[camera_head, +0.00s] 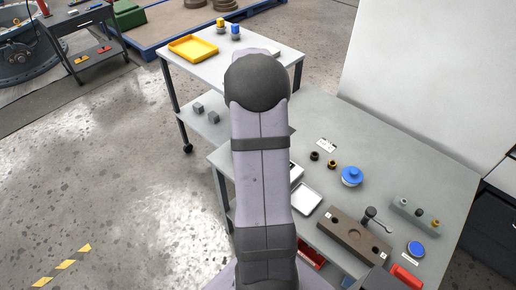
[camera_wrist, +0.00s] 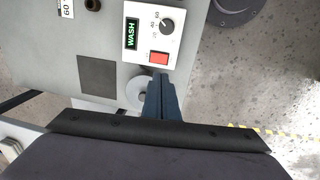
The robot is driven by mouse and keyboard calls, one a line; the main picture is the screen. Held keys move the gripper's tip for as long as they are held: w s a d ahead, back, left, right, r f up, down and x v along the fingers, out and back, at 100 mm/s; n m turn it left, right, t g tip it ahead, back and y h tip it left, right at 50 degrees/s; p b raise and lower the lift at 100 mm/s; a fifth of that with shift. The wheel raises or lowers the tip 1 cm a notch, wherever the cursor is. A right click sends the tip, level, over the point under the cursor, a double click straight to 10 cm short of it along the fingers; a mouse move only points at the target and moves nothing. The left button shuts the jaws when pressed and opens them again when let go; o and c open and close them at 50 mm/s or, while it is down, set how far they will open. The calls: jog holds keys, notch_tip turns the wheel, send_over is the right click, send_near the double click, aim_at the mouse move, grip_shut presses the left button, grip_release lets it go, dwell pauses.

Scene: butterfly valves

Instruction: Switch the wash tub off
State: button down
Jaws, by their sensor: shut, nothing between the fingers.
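The wash tub's white control panel (camera_wrist: 150,35) shows in the wrist view, with a green-lit display (camera_wrist: 131,33) reading WASH. It carries a dark round dial (camera_wrist: 166,26) with numbers beside it and a red rocker switch (camera_wrist: 158,58) below. Which way the rocker is tipped is too small to tell. My gripper (camera_wrist: 163,84) is shut and empty, its blue fingers just below the red switch in the picture. I cannot tell whether they touch the panel. In the head view my arm covers the gripper and most of the panel.
A grey bench (camera_head: 400,150) holds a square tray (camera_head: 306,199), a blue-topped part (camera_head: 352,176) and a brown block (camera_head: 354,237). A pale disc (camera_wrist: 138,91) lies left of my fingers. Speckled floor (camera_wrist: 270,70) lies beyond the bench edge.

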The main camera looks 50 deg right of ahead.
jog(key=shift+a+r, duration=0.1)
jog(key=shift+r, duration=0.5)
jog(key=d+b, duration=0.1)
jog(key=b, duration=0.3)
jog(key=shift+d+r, duration=0.1)
jog(key=shift+d, duration=0.2)
jog(key=f, duration=0.4)
jog(key=d+f+p, duration=0.1)
jog(key=f, duration=0.8)
jog(key=shift+d+f+p, duration=0.35)
jog(key=shift+f+p, duration=0.05)
